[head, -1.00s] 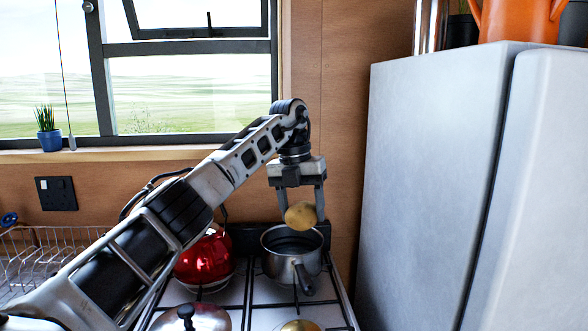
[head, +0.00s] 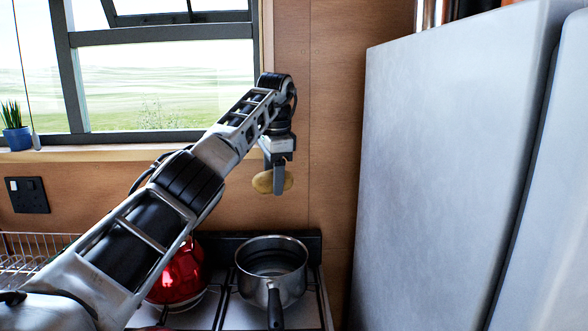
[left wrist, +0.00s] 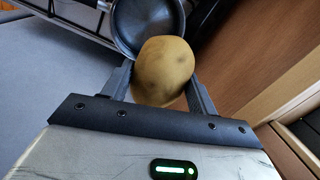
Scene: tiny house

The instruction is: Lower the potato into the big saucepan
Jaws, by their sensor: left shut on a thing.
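The potato (head: 263,182) is yellow-brown and held between the fingers of my left gripper (head: 278,180), which is shut on it. It hangs above the saucepan (head: 272,262), clear of it, slightly left of the pan's middle in the head view. The saucepan is steel, with a dark handle pointing toward me, and stands on the back right of the stove. In the left wrist view the potato (left wrist: 164,72) sits between both fingers (left wrist: 160,88) and covers part of the saucepan (left wrist: 145,25). My right gripper is not in view.
A red kettle (head: 182,277) stands on the stove (head: 235,312), left of the saucepan. A tall grey fridge (head: 435,160) is close on the right. The wooden wall (head: 335,130) is just behind. A wire dish rack (head: 28,250) is at the left.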

